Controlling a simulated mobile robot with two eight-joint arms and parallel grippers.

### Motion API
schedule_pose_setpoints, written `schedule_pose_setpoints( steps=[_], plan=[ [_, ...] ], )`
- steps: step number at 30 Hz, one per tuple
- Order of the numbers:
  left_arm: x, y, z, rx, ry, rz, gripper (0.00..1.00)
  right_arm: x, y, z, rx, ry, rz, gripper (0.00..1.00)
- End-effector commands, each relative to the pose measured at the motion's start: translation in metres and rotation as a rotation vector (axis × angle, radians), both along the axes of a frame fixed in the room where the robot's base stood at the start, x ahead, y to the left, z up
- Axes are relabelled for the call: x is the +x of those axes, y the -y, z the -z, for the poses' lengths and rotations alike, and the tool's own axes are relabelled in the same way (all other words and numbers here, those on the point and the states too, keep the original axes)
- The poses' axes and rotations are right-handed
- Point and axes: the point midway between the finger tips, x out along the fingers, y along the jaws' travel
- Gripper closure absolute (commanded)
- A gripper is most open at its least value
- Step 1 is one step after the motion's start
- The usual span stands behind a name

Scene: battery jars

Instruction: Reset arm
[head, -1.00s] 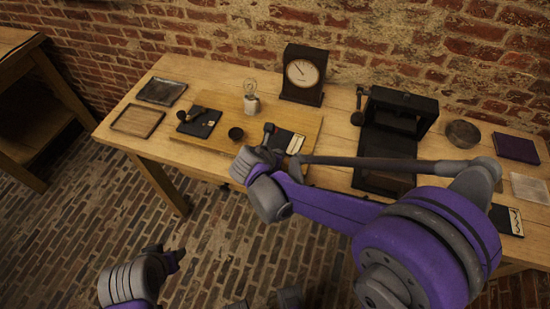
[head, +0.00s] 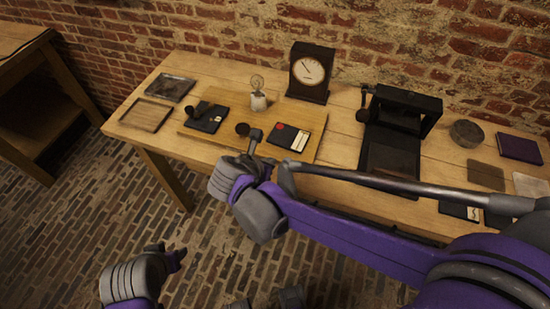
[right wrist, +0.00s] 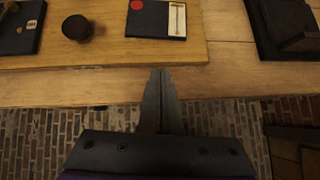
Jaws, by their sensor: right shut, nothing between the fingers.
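My right gripper (head: 254,138) is at the front edge of the wooden table (head: 345,193), beside the front of a light wooden board (head: 225,137). In the right wrist view its two fingers (right wrist: 159,75) are together with nothing between them, pointing toward the board's front edge. My left arm's grey and purple end (head: 174,256) is low at the left in the head view, over the brick floor. Its fingers are too unclear to tell open from shut.
On the board are a small dark cup (head: 242,129), a dark card with a red disc (head: 288,135), another dark pad (head: 206,118) and a bulb in a pale holder (head: 258,101). A clock (head: 310,72) and a black press-like frame (head: 405,108) stand behind.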

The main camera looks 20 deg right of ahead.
Motion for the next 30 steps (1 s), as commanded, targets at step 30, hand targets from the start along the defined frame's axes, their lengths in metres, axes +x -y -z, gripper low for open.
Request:
schedule_pose_setpoints(
  steps=[30],
  plan=[
    [0.009, 0.000, -0.040, 0.000, 0.018, 0.000, 0.50, -0.127, 0.073, -0.020, 1.065, 0.392, 1.359, 1.00]
  ],
)
